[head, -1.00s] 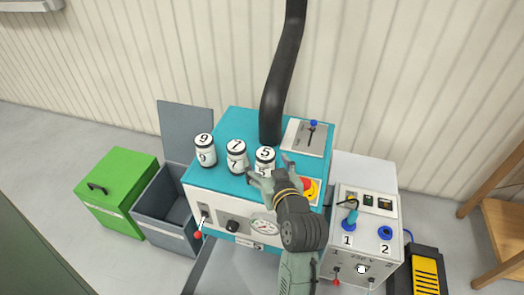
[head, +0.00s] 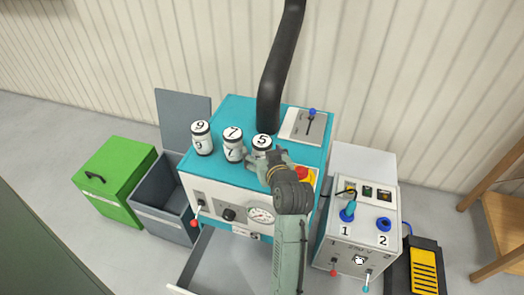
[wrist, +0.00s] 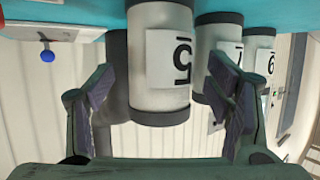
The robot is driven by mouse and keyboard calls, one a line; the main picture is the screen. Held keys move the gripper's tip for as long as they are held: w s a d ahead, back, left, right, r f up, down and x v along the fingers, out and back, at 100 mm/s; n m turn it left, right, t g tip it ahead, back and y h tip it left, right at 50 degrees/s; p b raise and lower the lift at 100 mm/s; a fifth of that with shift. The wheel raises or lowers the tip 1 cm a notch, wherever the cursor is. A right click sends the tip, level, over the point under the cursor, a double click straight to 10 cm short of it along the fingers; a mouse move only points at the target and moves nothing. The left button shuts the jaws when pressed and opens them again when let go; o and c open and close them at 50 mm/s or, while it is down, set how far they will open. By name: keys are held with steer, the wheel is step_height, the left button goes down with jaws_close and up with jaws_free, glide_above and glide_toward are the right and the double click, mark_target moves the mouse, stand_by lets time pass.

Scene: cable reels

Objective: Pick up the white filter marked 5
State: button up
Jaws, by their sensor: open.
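The white filter marked 5 (head: 262,142) stands on the teal top of the machine, at the right end of a row of filters. It has dark bands, and its lower part is hidden by my gripper in the head view. My gripper (head: 262,158) is at its front. In the wrist view, which is upside down, the filter marked 5 (wrist: 162,65) sits between the two open fingers (wrist: 160,95), with a visible gap on each side. The fingers are not closed on it.
The filters marked 7 (head: 233,145) and 9 (head: 201,138) stand to the left on the teal machine top (head: 240,108). A black hose (head: 272,85) rises behind filter 5. A red button (head: 302,173) is close on the right. An open grey bin (head: 158,190) stands left of the machine.

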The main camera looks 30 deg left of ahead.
steer(key=shift+x, duration=0.95)
steer(key=shift+c, duration=0.2)
steer(key=c, duration=1.3)
